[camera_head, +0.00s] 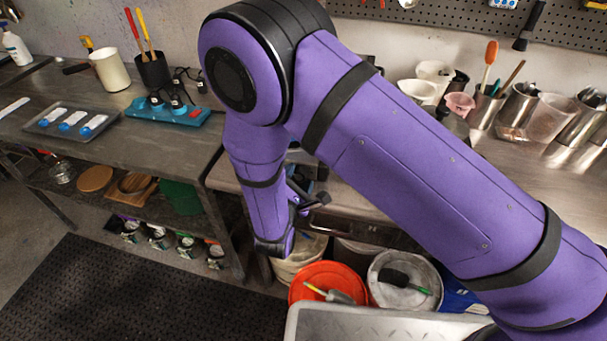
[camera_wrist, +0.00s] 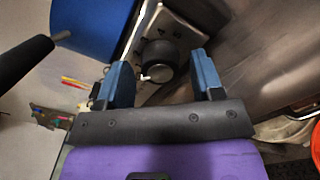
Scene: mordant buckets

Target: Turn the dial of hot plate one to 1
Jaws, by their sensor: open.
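In the wrist view a dark round dial (camera_wrist: 158,58) with a small white pointer stands on a pale metal panel (camera_wrist: 185,14) with small dark marks. I cannot read which mark the pointer is at. My gripper (camera_wrist: 161,68) is open, its two blue fingers on either side of the dial in the picture. I see no clear contact between fingers and dial. In the head view my gripper (camera_head: 308,196) is small and partly hidden by my purple arm, at the bench's front edge. The hot plate's body is mostly hidden there.
In the wrist view a blue rounded thing (camera_wrist: 92,22) and a black rod (camera_wrist: 22,62) are close on the left. In the head view an orange bucket (camera_head: 312,272) and a grey bucket (camera_head: 385,272) stand below the bench. Cups (camera_head: 416,90) stand at the back right.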

